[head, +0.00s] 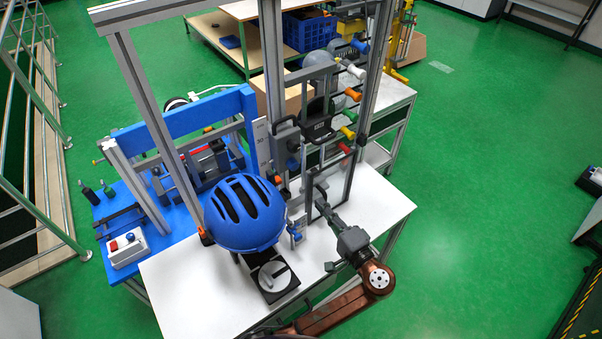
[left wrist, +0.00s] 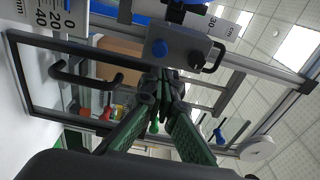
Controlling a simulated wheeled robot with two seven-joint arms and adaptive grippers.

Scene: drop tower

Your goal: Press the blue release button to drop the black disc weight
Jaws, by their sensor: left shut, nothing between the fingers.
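The blue release button (left wrist: 159,48) sits on a grey box in the left wrist view. In the head view the grey box (head: 286,138) is on the tower, with a blue part (head: 293,163) low on it that looks like the button. My left gripper (head: 320,192) is shut and empty, right of and below the box; its fingertips show in the left wrist view (left wrist: 164,80), just below the button in the picture, and I cannot tell whether they touch the box. A dark labelled block (head: 318,130) hangs in the tower; I cannot tell whether it is the disc weight.
A blue helmet (head: 243,212) sits left of my gripper, above the white table (head: 190,290). A control box (head: 128,248) with red and blue buttons is at left.

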